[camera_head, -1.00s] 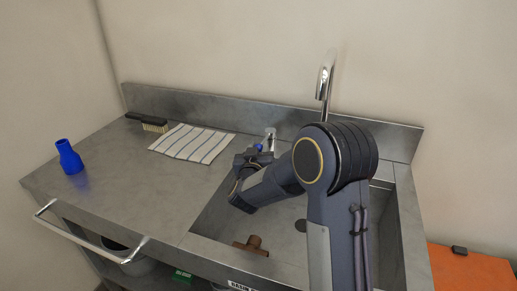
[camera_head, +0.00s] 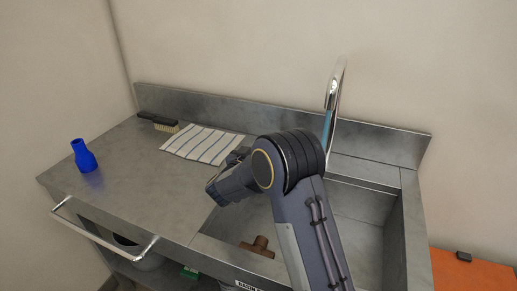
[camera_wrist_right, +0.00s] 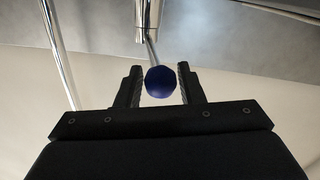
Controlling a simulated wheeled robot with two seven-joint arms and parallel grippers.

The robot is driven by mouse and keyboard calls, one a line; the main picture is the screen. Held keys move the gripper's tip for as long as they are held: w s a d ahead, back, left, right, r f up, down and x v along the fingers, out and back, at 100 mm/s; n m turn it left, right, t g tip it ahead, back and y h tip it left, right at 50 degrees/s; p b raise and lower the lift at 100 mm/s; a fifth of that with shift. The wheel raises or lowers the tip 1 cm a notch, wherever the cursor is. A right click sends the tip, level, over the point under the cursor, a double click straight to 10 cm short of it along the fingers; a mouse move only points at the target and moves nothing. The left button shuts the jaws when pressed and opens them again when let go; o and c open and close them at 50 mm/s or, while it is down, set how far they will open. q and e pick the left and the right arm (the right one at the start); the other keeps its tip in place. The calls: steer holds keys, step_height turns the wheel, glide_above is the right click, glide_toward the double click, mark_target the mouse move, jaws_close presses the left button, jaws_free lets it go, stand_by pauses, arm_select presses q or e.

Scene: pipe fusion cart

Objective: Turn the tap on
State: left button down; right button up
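The chrome tap spout (camera_head: 337,85) rises behind the sink in the head view. A bluish-green strip runs along its lower part; I cannot tell whether it is water or a reflection. In the right wrist view, a round blue knob (camera_wrist_right: 160,81) sits on a thin metal lever below a chrome tap body (camera_wrist_right: 147,20). My right gripper (camera_wrist_right: 160,85) is open, with one finger on each side of the knob and narrow gaps showing. In the head view my right arm hides the knob and the fingertips. My left gripper is not in view.
The sink basin (camera_head: 352,215) holds a brown pipe fitting (camera_head: 258,246). A striped cloth (camera_head: 203,144), a brush (camera_head: 160,122) and a blue bottle-shaped piece (camera_head: 84,156) lie or stand on the counter. The counter's middle is clear. An orange surface (camera_head: 470,277) is at the right.

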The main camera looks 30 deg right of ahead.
steer(key=shift+o, duration=1.2)
steer(key=v, duration=0.8)
steer(key=shift+c, duration=0.2)
